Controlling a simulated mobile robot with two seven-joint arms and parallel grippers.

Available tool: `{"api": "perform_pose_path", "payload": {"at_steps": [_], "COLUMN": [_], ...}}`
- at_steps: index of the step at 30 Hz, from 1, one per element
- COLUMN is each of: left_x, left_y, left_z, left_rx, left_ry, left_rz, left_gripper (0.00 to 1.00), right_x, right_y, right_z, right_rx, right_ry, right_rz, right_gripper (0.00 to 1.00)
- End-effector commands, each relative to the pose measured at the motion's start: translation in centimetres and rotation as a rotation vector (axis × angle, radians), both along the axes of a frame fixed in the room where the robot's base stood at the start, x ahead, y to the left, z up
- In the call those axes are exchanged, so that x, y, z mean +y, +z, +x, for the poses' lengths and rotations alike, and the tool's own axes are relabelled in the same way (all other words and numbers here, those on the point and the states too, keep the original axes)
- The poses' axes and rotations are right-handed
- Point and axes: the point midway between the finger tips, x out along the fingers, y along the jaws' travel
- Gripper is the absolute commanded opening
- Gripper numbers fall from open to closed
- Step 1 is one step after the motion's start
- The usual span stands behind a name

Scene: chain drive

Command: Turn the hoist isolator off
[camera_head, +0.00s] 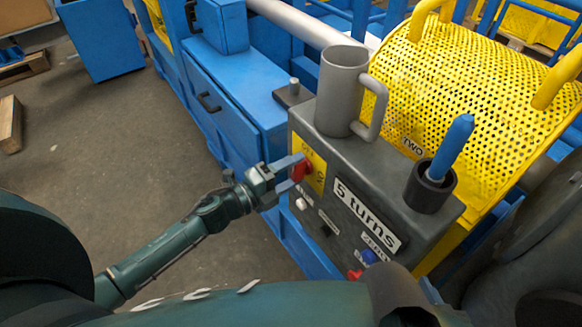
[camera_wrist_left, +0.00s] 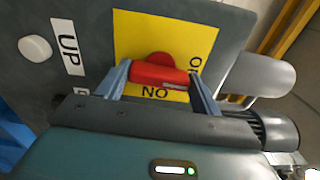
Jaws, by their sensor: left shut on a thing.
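The hoist isolator is a red rotary handle (camera_head: 302,168) on a yellow plate (camera_head: 317,172), on the grey control box's (camera_head: 345,160) front. My left gripper (camera_head: 297,172) reaches it from the left. In the left wrist view the red handle (camera_wrist_left: 158,75) lies across between the two blue-grey fingers of my left gripper (camera_wrist_left: 160,82), which are shut on its ends. The yellow plate (camera_wrist_left: 190,38) shows "ON" upside down below the handle and a partly hidden label starting with "O" at the right. My right gripper does not show.
The box carries a white button (camera_wrist_left: 35,48) beside an "UP" label, a "5 turns" label (camera_head: 366,215), a blue button (camera_head: 370,256) and a red one (camera_head: 355,274). A grey mug (camera_head: 340,95) and a blue-handled tool in a dark cup (camera_head: 430,190) stand on top. A yellow perforated guard (camera_head: 465,100) is behind.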

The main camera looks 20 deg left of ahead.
Motion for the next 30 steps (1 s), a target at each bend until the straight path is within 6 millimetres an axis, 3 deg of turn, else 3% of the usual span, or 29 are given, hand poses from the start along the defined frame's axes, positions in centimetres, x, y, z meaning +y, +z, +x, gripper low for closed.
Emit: {"api": "perform_pose_path", "payload": {"at_steps": [22, 23, 30], "left_x": [-0.01, -0.01, -0.01], "left_y": [0.12, 0.11, 0.05], "left_z": [0.08, 0.08, 0.04], "left_rx": [0.049, 0.05, 0.049], "left_ry": [0.0, 0.001, 0.0], "left_rz": [-0.068, -0.069, -0.066], "left_gripper": [0.43, 0.68, 0.87], "right_x": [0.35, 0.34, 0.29], "right_y": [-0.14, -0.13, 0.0], "right_z": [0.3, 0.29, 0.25], "right_rx": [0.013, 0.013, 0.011], "right_ry": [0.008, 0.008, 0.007], "right_rz": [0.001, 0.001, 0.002], "right_gripper": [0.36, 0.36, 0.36]}}
